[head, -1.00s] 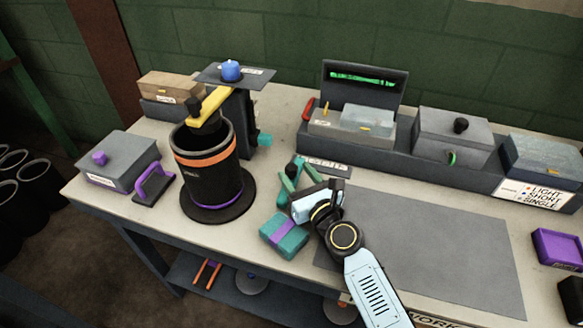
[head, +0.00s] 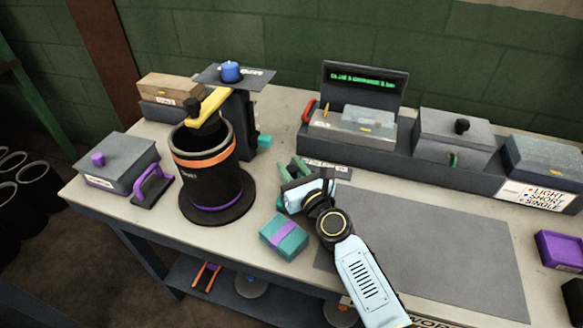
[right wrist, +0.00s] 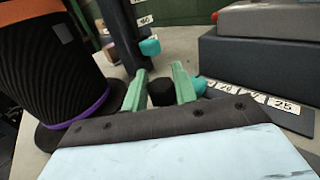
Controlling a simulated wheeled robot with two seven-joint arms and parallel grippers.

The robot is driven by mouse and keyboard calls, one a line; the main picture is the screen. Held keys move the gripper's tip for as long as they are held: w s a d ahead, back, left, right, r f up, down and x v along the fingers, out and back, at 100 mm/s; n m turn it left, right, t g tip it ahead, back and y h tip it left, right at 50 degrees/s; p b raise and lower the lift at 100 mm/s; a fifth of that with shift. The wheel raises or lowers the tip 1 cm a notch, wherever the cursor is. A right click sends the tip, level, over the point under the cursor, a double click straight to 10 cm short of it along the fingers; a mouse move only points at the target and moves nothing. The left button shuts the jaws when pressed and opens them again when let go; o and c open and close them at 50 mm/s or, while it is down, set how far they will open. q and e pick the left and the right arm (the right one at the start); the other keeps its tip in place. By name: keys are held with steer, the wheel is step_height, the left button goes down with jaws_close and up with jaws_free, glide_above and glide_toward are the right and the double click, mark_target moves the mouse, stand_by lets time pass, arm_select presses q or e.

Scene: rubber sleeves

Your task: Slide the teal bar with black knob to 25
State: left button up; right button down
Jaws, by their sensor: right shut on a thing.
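My right gripper (head: 293,169) is low over the table, left of the grey mat. In the right wrist view its green fingers (right wrist: 160,88) are on either side of a black knob (right wrist: 161,93), shut on it. A teal piece (right wrist: 200,86), apparently part of the bar, shows just right of the right finger; the rest is hidden by the gripper. A white number strip (right wrist: 250,96) lies to the right, and its end label reads 25 (right wrist: 284,106). The strip also shows in the head view (head: 326,167), too small to read. My left gripper is not in view.
A black ribbed cylinder (head: 205,175) on a round base stands left of the gripper. A teal block with a purple band (head: 284,238) lies close in front. A grey rack (head: 400,160) with boxes runs behind. The grey mat (head: 430,240) is clear on its right side.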

steer(key=s+d, duration=0.1)
steer(key=d, duration=0.2)
steer(key=s+d, duration=0.1)
steer(key=d, duration=0.2)
steer(key=s+d, duration=0.1)
steer(key=d, duration=0.3)
steer(key=shift+s+f, duration=0.1)
steer(key=shift+s, duration=0.05)
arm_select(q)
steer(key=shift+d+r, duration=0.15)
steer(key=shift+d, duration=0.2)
arm_select(e)
steer(key=shift+d, duration=0.35)
steer(key=c, duration=1.5)
jaws_free()
steer(key=o, duration=0.4)
steer(key=shift+s+d, duration=0.15)
steer(key=shift+c, duration=0.2)
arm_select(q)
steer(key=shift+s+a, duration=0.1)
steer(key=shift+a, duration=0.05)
